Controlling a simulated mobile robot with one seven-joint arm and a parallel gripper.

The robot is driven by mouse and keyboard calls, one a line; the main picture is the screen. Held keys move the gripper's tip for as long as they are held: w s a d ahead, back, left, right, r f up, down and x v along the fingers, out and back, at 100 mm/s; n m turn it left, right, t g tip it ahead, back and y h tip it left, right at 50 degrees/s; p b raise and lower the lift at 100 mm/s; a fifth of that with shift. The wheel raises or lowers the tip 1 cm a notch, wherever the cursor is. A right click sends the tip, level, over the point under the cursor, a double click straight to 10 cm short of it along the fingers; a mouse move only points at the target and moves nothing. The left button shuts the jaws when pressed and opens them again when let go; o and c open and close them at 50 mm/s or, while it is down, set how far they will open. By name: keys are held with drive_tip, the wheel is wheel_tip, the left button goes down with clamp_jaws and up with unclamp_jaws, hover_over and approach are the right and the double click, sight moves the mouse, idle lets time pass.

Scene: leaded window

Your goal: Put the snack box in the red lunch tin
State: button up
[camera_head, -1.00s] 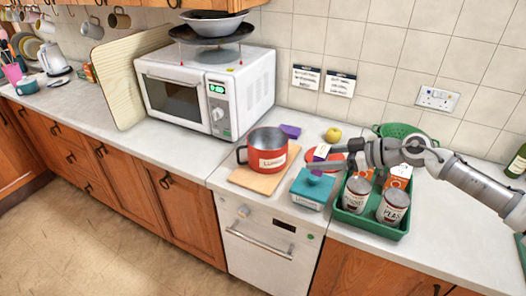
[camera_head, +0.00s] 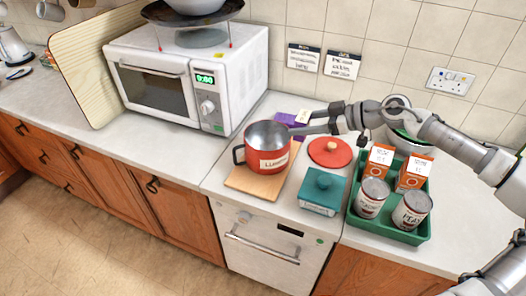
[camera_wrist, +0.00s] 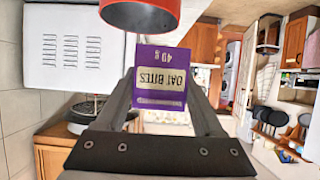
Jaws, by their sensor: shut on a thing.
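The snack box is purple with a pale label reading "OAT BITES" in the wrist view (camera_wrist: 161,78). It sits between the fingers of my gripper (camera_wrist: 165,108), which is shut on it. In the head view the held box (camera_head: 302,117) is up at the back right of the red lunch tin (camera_head: 272,161), apart from it, with my gripper (camera_head: 308,124) to its right. The tin is open-topped, with a side handle and a "LUNCH" label. Its red wall shows at the top of the wrist view (camera_wrist: 140,14).
The tin stands on a wooden board (camera_head: 250,184). A round red lid (camera_head: 330,152), a teal lidded box (camera_head: 322,192) and a green tray (camera_head: 400,233) of cans and orange cartons lie to the right.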

drive_tip(key=w+a+f, duration=0.8)
drive_tip(key=f, duration=0.3)
drive_tip(key=shift+w+a, duration=0.15)
drive_tip(key=shift+w, duration=0.1)
drive_tip(key=shift+f+p, duration=0.3)
drive_tip(key=shift+f, duration=0.05)
drive_tip(key=shift+f, duration=0.25)
drive_tip(key=o, duration=1.3)
drive_tip(key=shift+o, duration=0.2)
drive_tip(key=r+b+v, duration=0.1)
drive_tip(key=v, duration=1.1)
